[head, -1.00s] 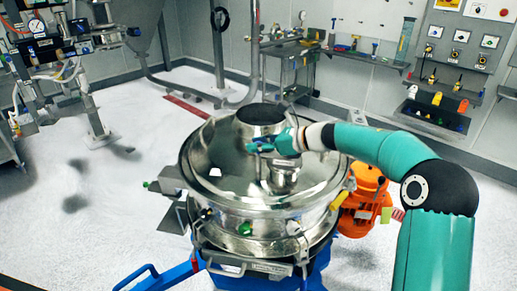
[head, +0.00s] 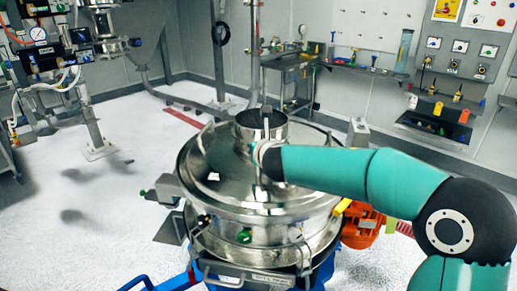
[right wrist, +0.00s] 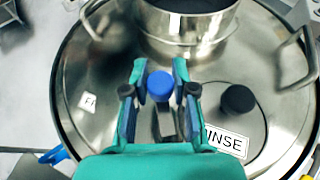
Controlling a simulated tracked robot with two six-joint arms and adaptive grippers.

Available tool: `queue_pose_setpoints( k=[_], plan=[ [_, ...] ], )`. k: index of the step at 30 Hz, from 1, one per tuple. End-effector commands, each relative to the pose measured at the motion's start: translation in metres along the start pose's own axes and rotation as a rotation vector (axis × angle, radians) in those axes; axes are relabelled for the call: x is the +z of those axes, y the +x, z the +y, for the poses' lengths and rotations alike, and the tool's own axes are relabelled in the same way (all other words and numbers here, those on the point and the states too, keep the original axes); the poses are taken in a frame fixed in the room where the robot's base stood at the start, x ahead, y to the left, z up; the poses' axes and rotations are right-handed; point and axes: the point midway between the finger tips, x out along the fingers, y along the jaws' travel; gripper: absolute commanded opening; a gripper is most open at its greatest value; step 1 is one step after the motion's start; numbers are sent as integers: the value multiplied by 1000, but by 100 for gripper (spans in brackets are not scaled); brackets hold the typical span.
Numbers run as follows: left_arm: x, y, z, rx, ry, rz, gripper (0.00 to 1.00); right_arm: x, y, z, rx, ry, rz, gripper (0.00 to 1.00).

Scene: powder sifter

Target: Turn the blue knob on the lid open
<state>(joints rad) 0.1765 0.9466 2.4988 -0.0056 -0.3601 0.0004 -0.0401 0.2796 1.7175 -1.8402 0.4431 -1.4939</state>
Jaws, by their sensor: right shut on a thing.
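The blue knob (right wrist: 159,87) stands on the round steel lid (right wrist: 90,135) in the right wrist view. My right gripper (right wrist: 160,72) has one finger on each side of the knob and is shut on it. In the head view my teal right arm reaches in from the right over the sifter lid (head: 215,185). There the arm hides the knob and most of the gripper. My left gripper is not in view.
A black knob (right wrist: 237,99) and a RINSE label (right wrist: 226,143) are right of the blue knob. A steel collar (right wrist: 187,32) rises behind it. An orange motor (head: 362,228) is beside the sifter.

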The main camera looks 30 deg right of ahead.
Motion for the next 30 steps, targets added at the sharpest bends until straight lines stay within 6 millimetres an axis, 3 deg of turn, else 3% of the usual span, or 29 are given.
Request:
queue_pose_setpoints(
  k=[15,30],
  plan=[
    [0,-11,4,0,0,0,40,2,0,2,-397,163,0,0],
    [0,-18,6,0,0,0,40,1,1,0,-525,218,-2,0]
  ],
)
